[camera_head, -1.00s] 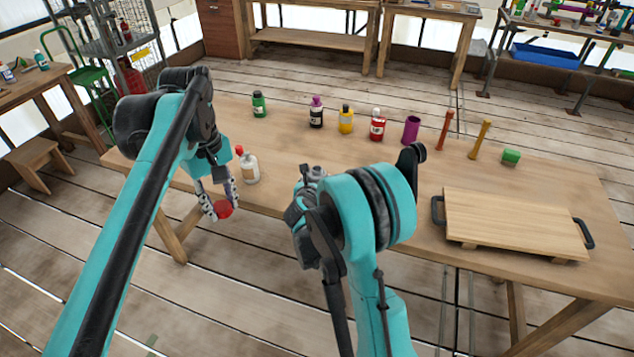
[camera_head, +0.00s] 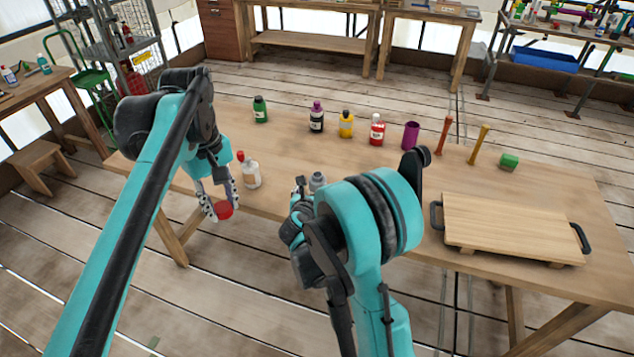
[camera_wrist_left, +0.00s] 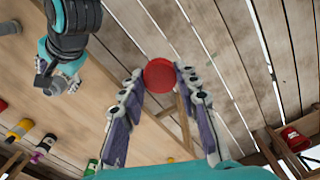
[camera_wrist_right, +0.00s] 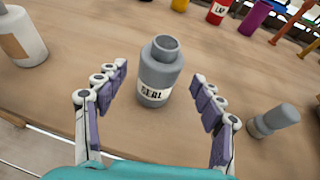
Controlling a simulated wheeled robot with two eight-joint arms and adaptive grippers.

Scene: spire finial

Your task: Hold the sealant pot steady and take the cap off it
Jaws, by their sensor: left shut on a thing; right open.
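The grey sealant pot (camera_wrist_right: 158,75), labelled "SEAL", stands upright on the table between the spread fingers of my right gripper (camera_wrist_right: 162,100), apart from both. Its narrower grey top has a dark round hollow; I cannot tell whether this is a cap or an open neck. My left gripper (camera_head: 223,212) is shut on a small round red thing (camera_head: 224,209), held off the table's near edge. The left wrist view also shows this red thing (camera_wrist_left: 159,75).
A white bottle with a red cap (camera_head: 251,173) stands left of the pot. A smaller grey container (camera_wrist_right: 273,120) stands to its right. Several coloured bottles and a purple cup (camera_head: 411,135) stand farther back. A wooden board with handles (camera_head: 513,225) is at the right.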

